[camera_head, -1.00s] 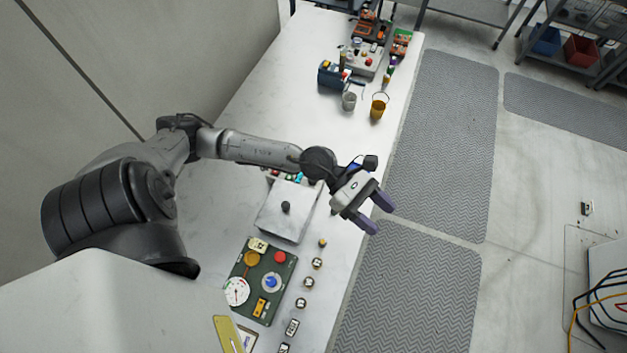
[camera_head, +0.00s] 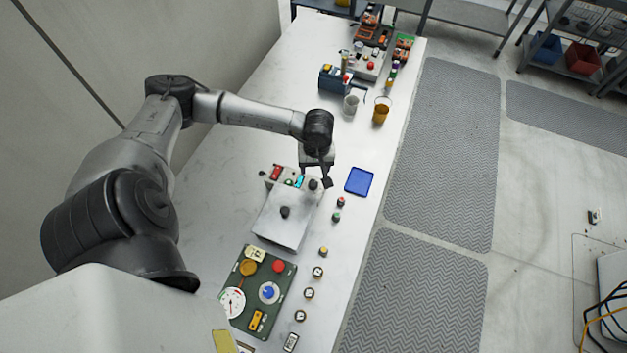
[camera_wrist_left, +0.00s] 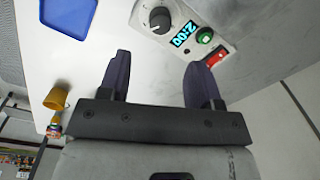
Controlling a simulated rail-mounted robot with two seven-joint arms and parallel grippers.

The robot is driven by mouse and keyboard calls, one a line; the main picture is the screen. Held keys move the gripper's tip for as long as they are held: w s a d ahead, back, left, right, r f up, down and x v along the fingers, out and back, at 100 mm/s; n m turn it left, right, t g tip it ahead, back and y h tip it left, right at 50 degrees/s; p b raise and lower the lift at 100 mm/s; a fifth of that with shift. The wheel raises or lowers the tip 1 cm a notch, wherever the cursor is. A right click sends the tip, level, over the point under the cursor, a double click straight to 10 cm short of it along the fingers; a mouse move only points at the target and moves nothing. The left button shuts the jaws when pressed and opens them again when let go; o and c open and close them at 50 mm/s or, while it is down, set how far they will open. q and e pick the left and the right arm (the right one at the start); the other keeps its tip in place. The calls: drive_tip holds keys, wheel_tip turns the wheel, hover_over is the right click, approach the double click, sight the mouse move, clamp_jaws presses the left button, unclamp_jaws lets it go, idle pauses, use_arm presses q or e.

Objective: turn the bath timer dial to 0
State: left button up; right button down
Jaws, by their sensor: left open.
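The bath timer is a light panel with a black dial (camera_head: 313,185), a cyan display (camera_head: 300,182), a green button and a red switch (camera_head: 277,172). In the left wrist view the dial (camera_wrist_left: 160,20) has a pale pointer mark, and the display (camera_wrist_left: 184,34) seems to read 2:00, seen rotated. My left gripper (camera_head: 322,182) hangs pointing down close to the dial. In the left wrist view its two dark fingers (camera_wrist_left: 158,75) are apart with nothing between them. The dial lies beyond the fingertips, not visibly touched. My right gripper is not in view.
A grey metal box lid with a black knob (camera_head: 285,212) adjoins the panel. A blue tray (camera_head: 359,181) lies to its right. A green control board (camera_head: 246,315) and several small buttons lie nearer. Cups, including a yellow one (camera_head: 381,110), stand farther back.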

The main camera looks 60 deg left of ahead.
sight(313, 182)
use_arm(q)
drive_tip(key=f, duration=0.8)
drive_tip(key=shift+s+p, duration=0.2)
drive_tip(key=shift+p, duration=0.1)
drive_tip(key=shift+f, duration=0.5)
drive_tip(key=shift+c, duration=0.4)
drive_tip(key=c, duration=0.9)
drive_tip(key=shift+o, duration=0.2)
